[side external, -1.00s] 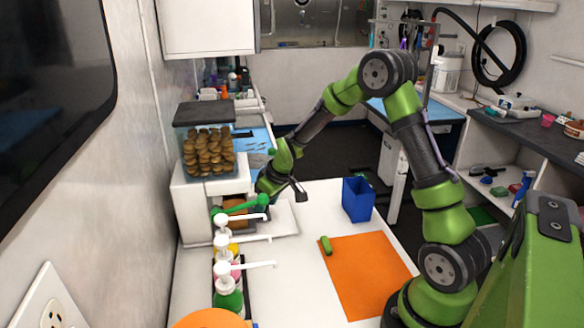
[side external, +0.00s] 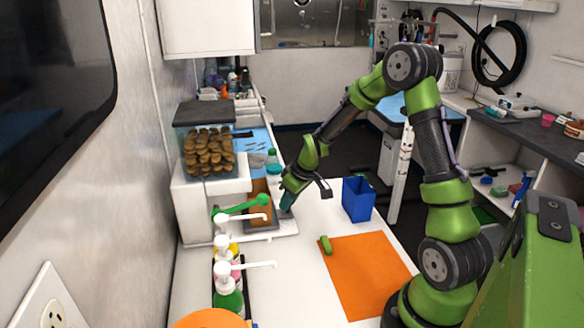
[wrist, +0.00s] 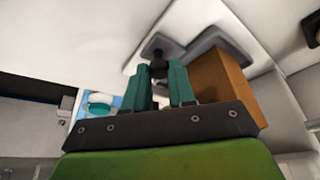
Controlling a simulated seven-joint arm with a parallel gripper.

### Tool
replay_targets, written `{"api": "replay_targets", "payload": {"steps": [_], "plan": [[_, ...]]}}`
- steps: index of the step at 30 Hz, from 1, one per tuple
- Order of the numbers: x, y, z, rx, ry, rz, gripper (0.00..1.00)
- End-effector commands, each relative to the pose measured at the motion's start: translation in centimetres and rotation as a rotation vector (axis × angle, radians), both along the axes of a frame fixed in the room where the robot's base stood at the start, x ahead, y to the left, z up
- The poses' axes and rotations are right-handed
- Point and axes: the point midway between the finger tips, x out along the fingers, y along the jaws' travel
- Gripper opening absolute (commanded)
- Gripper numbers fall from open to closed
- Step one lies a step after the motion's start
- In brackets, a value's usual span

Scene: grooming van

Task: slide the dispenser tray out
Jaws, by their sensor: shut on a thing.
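The dispenser (side external: 195,212) is a white machine at the left with a clear hopper (side external: 208,152) of brown biscuits on top. Its grey tray (side external: 262,227) sticks out to the right over a white base, with a brown boxy part (side external: 259,196) at it. In the wrist view the grey tray (wrist: 213,42) and brown part (wrist: 222,84) lie beyond and right of the fingers. My gripper (side external: 287,203) is at the tray's right end. Its teal fingers (wrist: 159,72) are shut on a dark knob (wrist: 158,66) of the tray. The tray's inner end is hidden.
A green lever (side external: 240,208) and several pump bottles (side external: 228,285) stand in front of the tray. A blue bin (side external: 358,200) stands to the right. A green roll (side external: 326,245) lies at the edge of an orange mat (side external: 365,275). White counter between is clear.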

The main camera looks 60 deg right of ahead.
Motion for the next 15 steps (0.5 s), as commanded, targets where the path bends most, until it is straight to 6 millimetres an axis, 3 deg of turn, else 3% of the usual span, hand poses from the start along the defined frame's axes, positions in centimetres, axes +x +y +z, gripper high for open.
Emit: {"api": "replay_targets", "payload": {"steps": [7, 15], "plan": [[-3.6, -3.7, 0.0, -0.002, -0.001, -0.006, 0.00], [-4.7, -4.8, 0.0, -0.004, -0.002, 0.001, 0.00]]}}
